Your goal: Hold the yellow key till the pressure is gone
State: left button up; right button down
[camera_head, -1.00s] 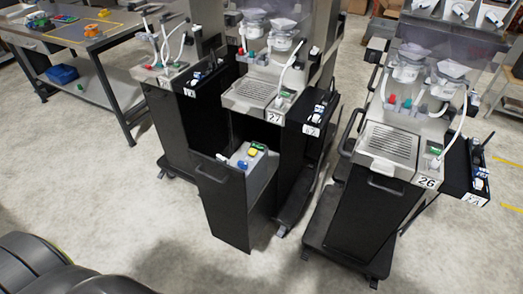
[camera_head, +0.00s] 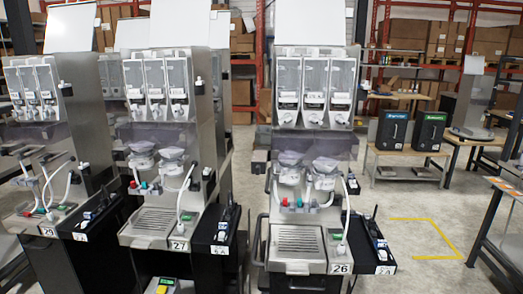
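A small yellow key (camera_head: 162,289) shows at the very bottom edge of the head view, below the dispenser labelled 27 (camera_head: 152,220). A green patch (camera_head: 167,281) sits just behind it. Most of the pulled-out black unit that carries the key is cut off by the frame edge. No pressure reading can be made out. Neither of my grippers is in view.
Dispenser 26 (camera_head: 298,245) stands to the right and dispenser 29 (camera_head: 38,215) to the left. Black side boxes (camera_head: 218,228) jut out beside them. Free floor with yellow tape (camera_head: 425,220) lies at right, before a table edge (camera_head: 492,235).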

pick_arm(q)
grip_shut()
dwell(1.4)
